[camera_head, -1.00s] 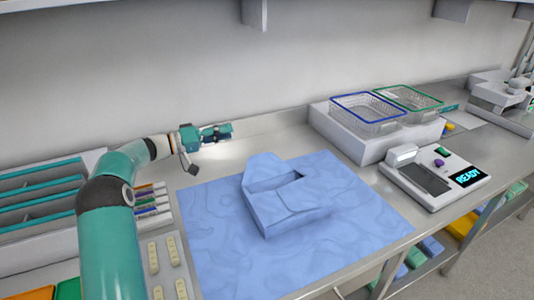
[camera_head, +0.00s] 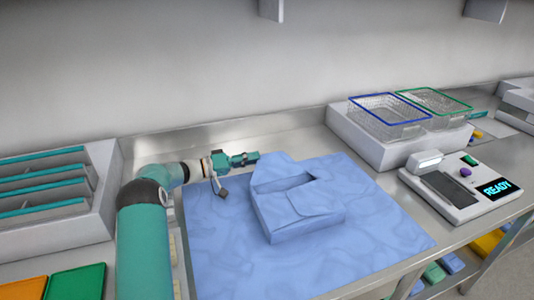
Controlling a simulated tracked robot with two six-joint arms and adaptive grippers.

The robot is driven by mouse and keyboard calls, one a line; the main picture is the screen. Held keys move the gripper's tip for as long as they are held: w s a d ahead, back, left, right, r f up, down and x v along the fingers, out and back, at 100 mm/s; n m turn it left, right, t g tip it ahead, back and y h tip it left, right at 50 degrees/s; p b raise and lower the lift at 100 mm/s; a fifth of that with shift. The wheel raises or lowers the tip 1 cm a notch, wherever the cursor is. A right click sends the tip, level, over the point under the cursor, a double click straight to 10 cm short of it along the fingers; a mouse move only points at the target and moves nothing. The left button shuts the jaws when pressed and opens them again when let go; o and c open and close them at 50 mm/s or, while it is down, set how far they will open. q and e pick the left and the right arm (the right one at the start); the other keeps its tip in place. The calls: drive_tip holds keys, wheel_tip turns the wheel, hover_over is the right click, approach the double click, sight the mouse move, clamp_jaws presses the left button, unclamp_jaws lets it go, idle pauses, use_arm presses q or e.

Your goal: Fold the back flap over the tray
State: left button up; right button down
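A blue wrapped tray (camera_head: 300,207) sits near the middle of a blue cloth (camera_head: 225,255) on the steel bench. Its front is covered by a folded flap, and a dark gap shows along the top toward the back. The back flap (camera_head: 268,171) stands up at the tray's far left side. My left gripper (camera_head: 254,158) is just left of the back flap, low over the back edge of the cloth, pointing right. Its fingers look close together, but the view is too small to tell whether they are shut. My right gripper is not in view.
Two wire baskets, blue-rimmed (camera_head: 390,117) and green-rimmed (camera_head: 434,106), stand on a raised box at the back right. A white device reading READY (camera_head: 457,190) is at right. A slotted rack (camera_head: 50,193) is at left. The cloth's front is clear.

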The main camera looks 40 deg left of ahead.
sight(268, 155)
use_arm(q)
drive_tip(key=p+x, duration=0.1)
drive_tip(key=x, duration=0.4)
drive_tip(key=shift+w+d, duration=0.2)
drive_tip(key=shift+w, duration=0.15)
clamp_jaws()
